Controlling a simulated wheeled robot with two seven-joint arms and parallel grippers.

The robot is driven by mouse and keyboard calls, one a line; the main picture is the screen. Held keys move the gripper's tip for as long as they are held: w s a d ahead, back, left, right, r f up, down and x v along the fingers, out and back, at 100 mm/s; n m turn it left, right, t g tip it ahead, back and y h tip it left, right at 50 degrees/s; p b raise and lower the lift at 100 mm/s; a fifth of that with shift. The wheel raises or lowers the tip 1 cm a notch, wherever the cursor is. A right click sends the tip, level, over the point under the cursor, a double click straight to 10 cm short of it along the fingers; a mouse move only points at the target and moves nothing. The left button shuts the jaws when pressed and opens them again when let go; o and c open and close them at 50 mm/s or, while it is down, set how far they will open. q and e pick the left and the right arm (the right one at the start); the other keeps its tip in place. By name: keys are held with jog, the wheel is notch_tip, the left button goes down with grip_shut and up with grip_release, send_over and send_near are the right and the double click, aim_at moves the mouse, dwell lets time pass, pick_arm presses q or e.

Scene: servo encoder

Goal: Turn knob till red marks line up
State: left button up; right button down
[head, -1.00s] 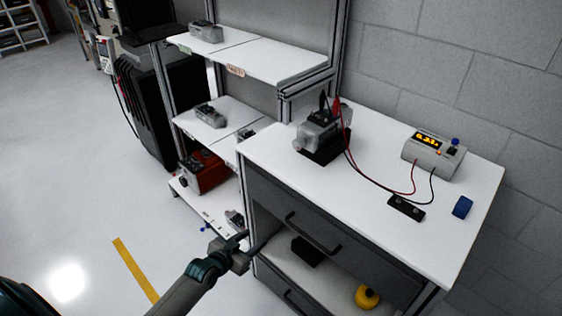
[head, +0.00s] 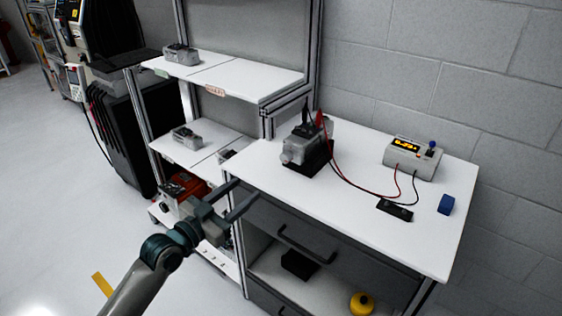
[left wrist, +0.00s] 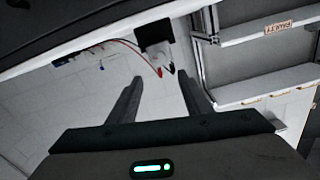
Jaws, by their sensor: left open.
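A grey servo motor (head: 302,146) sits on a black stand (head: 318,162) on the white bench top, with black and red clips on top. Its shaft end faces the lower left; the red marks are too small to make out. My left gripper (head: 243,191) is open and empty, in front of the bench's left corner and apart from the servo. In the left wrist view the servo shows upside down (left wrist: 157,50), beyond and between the open fingers (left wrist: 160,90). My right gripper is not in view.
A meter box (head: 414,158) with a lit yellow display and blue knob stands at the back right, wired to a black terminal block (head: 395,210). A blue block (head: 446,204) lies near the right edge. Shelves (head: 205,146) with grey units stand left. The front middle bench top is clear.

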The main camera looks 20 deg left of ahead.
pick_arm(q)
jog(key=p, duration=0.3)
send_near(283, 160)
jog(key=w, duration=0.2)
jog(key=x, duration=0.6)
jog(key=shift+s+d+r, duration=0.15)
jog(key=shift+d+r, duration=0.05)
jog(key=shift+d, duration=0.1)
jog(key=shift+w+d+p, duration=0.3)
jog(key=shift+w, duration=0.35)
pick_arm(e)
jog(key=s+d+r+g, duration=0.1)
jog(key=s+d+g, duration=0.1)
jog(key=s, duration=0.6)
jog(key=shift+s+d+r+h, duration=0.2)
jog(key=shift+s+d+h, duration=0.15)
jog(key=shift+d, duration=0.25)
pick_arm(q)
jog(key=shift+f, duration=0.1)
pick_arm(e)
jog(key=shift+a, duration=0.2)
pick_arm(q)
jog(key=c, duration=1.1)
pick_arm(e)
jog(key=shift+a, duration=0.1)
